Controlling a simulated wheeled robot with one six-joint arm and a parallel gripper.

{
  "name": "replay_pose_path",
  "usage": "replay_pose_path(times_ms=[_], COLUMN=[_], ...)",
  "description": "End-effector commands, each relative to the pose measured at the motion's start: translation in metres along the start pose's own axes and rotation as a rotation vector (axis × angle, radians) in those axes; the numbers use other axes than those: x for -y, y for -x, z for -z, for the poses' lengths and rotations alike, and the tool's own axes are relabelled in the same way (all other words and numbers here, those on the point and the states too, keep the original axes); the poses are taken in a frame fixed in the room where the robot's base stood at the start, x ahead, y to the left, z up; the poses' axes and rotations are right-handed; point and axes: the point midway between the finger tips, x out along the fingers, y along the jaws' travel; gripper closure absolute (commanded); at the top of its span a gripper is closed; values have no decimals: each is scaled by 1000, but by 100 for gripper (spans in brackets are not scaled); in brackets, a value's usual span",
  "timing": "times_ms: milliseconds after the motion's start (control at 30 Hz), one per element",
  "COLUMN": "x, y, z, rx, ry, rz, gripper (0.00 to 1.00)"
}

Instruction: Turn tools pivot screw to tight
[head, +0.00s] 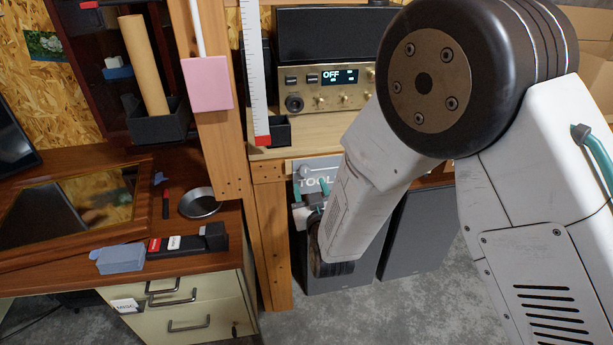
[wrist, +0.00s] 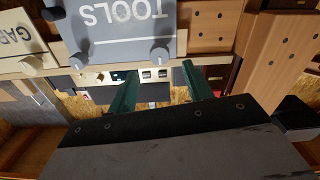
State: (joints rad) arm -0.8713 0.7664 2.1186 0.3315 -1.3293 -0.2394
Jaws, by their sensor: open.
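The grey TOOLS sign (wrist: 118,22) appears upside down at the top of the wrist view. Two round grey screw knobs sit along its lower picture edge, one at the left (wrist: 79,61) and one at the right (wrist: 160,53). I cannot tell from their looks which is the pivot screw. My gripper (wrist: 160,68) is open, with its green fingers apart and empty. In the picture the right knob lies between and just beyond the fingertips; contact is not visible. In the head view, my gripper (head: 310,187) is in front of the TOOLS sign (head: 325,167), which my arm partly hides.
A cream sign reading GAR (wrist: 18,38) with its own knob is beside the TOOLS sign in the wrist view. A wooden post (head: 268,225) stands left of my gripper. A radio-like unit (head: 325,88) sits on the shelf above. Dark panels (head: 420,230) stand below.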

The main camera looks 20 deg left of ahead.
Motion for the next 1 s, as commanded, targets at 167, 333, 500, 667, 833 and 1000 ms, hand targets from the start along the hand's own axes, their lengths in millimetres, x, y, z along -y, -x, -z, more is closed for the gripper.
replay_pose_path(times_ms=[167, 333, 500, 667, 833, 1000], x=[0, -1, 0, 0, 0, -1], y=[-31, -51, -57, -57, -57, -57], z=[0, 0, 0, 0, 0, 0], rx=[0, 1, 2, 2, 2, 2], ry=[-1, 0, 0, 0, 0, -1], rz=[0, 0, 0, 0, 0, 0], gripper=[49, 49, 49, 49, 86, 94])
